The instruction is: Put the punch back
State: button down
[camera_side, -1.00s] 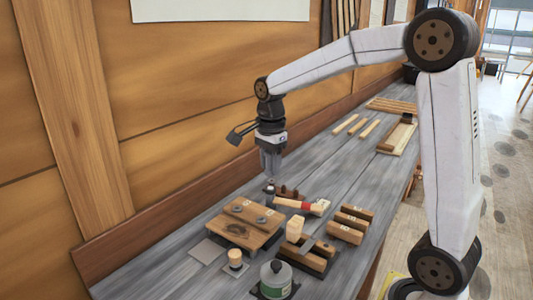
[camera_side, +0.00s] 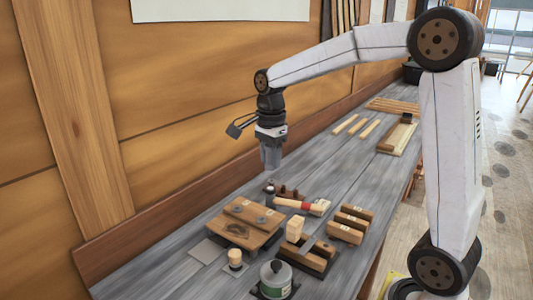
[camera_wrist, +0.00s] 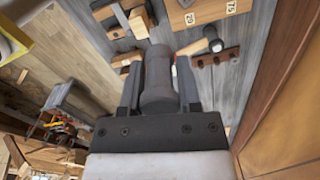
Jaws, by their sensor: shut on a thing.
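My gripper (camera_side: 270,168) is shut on a dark grey cylinder, which I take for the punch; it shows between the fingers (camera_wrist: 160,60) in the wrist view, as the punch (camera_wrist: 157,82). Its far end is foreshortened. In the side view the fingers largely hide it, and it hangs clear above the bench. A small dark brown wooden rack (camera_side: 288,191) lies below, near the wall side; the wrist view shows this rack (camera_wrist: 214,58) with several dark holes or pegs, to the right of the held punch. The gripper is above the rack, not touching it.

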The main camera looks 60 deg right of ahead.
jog(key=shift+r, duration=1.5)
jog(key=w+d+f, duration=0.7)
jog(key=w+f, duration=0.2)
jog(key=f, duration=0.1)
jog(key=w+d+f, duration=0.8)
jog(key=f, duration=0.3)
jog(key=shift+w+f, duration=0.25)
jog(key=shift+w, duration=0.15)
jog(key=shift+f, duration=0.2)
jog(key=shift+f, duration=2.85)
jog(key=shift+f, duration=0.5)
